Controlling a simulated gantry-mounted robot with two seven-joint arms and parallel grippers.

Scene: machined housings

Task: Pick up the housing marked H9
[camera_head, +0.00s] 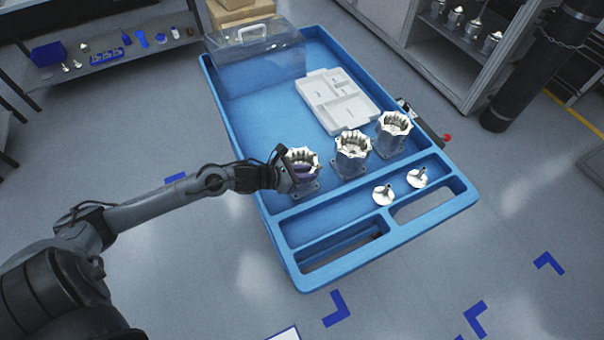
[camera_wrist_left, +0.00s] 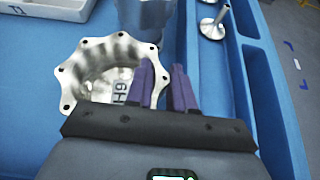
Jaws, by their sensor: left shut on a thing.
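The housing marked H9 (camera_wrist_left: 88,68) is a silver metal ring-shaped part with a scalloped, bolt-holed rim; its H9 mark shows in the left wrist view. In the head view it is the leftmost housing (camera_head: 302,158) of a row in the blue cart. My left gripper (camera_head: 292,172) is at its near left side. In the left wrist view, the purple fingers of my left gripper (camera_wrist_left: 166,88) are at the housing's rim and shut on its wall. The housing stands upright; whether it touches the cart floor is hidden. My right gripper is not in view.
Two more housings (camera_head: 352,154) (camera_head: 394,134) stand close by to the right in the blue cart (camera_head: 258,125). A white divided tray (camera_head: 338,100) and a clear box (camera_head: 257,58) sit behind.

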